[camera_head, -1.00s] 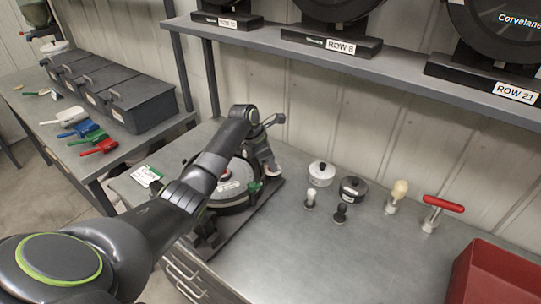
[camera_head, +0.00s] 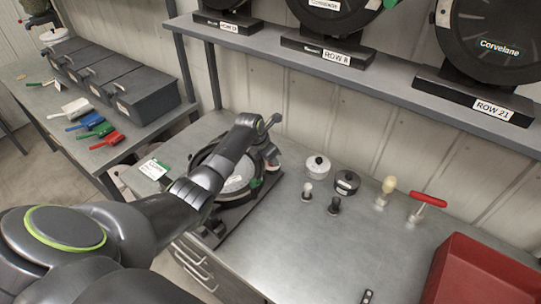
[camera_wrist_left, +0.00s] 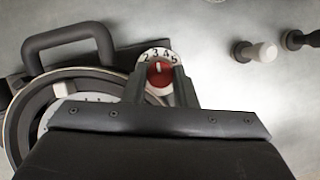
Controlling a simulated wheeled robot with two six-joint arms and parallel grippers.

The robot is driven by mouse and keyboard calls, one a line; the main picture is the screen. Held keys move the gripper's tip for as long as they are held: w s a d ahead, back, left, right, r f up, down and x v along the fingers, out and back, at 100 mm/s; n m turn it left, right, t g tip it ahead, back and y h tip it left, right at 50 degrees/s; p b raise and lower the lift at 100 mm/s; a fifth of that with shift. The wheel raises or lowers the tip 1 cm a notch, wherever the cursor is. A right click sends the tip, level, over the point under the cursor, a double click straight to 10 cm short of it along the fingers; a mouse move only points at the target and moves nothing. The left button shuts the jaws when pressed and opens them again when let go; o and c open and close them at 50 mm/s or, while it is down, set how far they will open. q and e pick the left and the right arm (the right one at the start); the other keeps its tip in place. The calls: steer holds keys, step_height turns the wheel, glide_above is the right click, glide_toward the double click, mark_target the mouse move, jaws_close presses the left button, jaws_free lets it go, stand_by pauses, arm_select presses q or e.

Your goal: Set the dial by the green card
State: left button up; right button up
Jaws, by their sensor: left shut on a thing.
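The dial is a red knob (camera_wrist_left: 160,73) on a white disc (camera_wrist_left: 150,54) with numerals, of which 2, 3, 4 and 5 show, in the left wrist view. A pale mark on the knob points up, roughly between 3 and 4. My left gripper (camera_wrist_left: 160,88) is shut on the knob, one finger on each side. In the head view my left gripper (camera_head: 270,150) is at the far right part of the seed meter (camera_head: 240,183), partly hidden by my arm. The white card with a green edge (camera_head: 154,168) lies on the bench left of the meter; its writing is unreadable. My right gripper is not in view.
A white pot (camera_head: 317,167), a black pot (camera_head: 347,183), small knobbed tools and a red-handled tool (camera_head: 428,200) stand right of the meter. A red bin (camera_head: 485,275) is at the right. A shelf (camera_head: 380,75) with black discs runs above. The front bench is mostly clear.

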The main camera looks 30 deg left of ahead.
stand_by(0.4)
arm_select(q)
steer(key=o, duration=1)
steer(key=shift+v, duration=0.85)
steer(key=b+v, duration=0.3)
steer(key=v, duration=1.2)
steer(key=shift+s+r, duration=0.2)
steer(key=shift+r, duration=0.15)
steer(key=shift+f, duration=0.1)
